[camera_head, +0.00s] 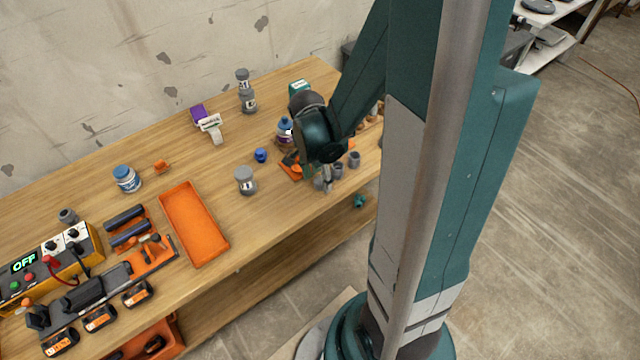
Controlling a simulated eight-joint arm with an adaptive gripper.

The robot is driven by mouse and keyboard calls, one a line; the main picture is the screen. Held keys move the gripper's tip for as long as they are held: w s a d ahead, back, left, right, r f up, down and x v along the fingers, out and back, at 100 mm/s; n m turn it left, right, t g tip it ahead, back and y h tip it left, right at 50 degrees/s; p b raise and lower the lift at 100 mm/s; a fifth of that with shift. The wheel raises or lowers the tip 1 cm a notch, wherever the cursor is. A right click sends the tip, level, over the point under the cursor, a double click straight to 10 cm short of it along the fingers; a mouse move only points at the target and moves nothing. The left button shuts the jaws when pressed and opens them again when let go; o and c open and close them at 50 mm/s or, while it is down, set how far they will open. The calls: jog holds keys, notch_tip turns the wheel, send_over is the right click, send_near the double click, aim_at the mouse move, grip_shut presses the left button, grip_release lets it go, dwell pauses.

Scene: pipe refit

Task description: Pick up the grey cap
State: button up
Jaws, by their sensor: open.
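Several small grey pieces that look like caps stand near the right front edge of the workbench (265,215). One grey cap (338,171) is just right of my gripper (327,185), and another grey cap (354,160) is farther right. A further grey piece shows partly beside the fingers on the left. Which one is the task's cap I cannot tell. My gripper points down, open, among these pieces near the bench edge. Its fingers are small in view, and the arm hides part of the area behind them.
A blue cap (260,155), a grey-white jar (245,180) and a blue-topped bottle (285,131) stand left of my gripper. An orange tray (195,225) lies farther left. Tools and a yellow power unit (50,268) fill the left end. Bench between tray and jar is clear.

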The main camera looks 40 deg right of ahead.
jog(key=shift+d+f, duration=0.1)
jog(key=shift+f, duration=0.45)
jog(key=c, duration=0.8)
